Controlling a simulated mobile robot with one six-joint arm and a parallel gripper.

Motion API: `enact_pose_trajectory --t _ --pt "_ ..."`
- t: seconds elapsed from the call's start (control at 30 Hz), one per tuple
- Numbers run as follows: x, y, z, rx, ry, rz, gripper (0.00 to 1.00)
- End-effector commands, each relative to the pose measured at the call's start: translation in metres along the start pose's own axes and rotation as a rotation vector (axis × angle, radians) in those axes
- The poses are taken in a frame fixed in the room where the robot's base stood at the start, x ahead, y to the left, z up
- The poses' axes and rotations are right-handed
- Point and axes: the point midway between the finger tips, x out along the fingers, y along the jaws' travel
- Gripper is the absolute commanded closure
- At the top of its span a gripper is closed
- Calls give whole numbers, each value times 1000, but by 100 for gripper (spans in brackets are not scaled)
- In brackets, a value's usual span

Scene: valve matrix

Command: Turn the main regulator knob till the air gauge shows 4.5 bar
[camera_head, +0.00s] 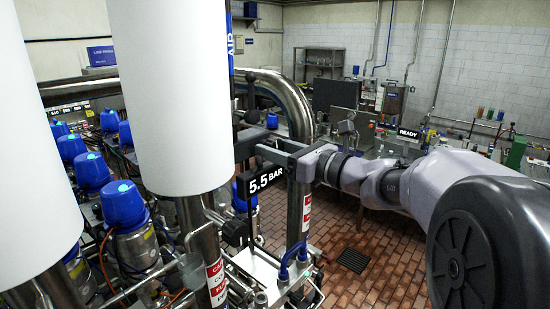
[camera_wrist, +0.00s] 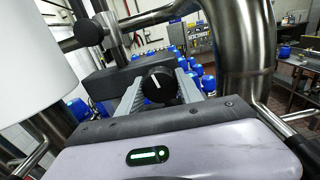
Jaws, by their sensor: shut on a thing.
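The main regulator knob (camera_wrist: 158,84) is black with a white pointer line, seen in the wrist view between the two grey fingers of my gripper (camera_wrist: 159,90). The fingers are shut on it from both sides. The pointer line points up and slightly left in that view. In the head view my gripper (camera_head: 264,150) reaches left from the arm, just above the air gauge display (camera_head: 266,180). The display reads 5.5 BAR in white on black. I cannot make out the knob clearly in the head view.
Two large white cylinders (camera_head: 165,95) stand close at the left. Several blue-capped valves (camera_head: 123,205) stand behind and below them. A thick bent steel pipe (camera_wrist: 248,45) is close at the gripper's right in the wrist view. Brick floor (camera_head: 385,255) lies open at the lower right.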

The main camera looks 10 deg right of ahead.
Motion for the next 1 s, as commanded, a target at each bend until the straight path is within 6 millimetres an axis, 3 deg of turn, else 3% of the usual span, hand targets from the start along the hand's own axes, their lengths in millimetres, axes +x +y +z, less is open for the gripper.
enact_pose_trajectory --t 0.5,1.0 --pt "0 0 -2 -279 -1 0 98" --pt "0 0 0 -321 1 0 98"
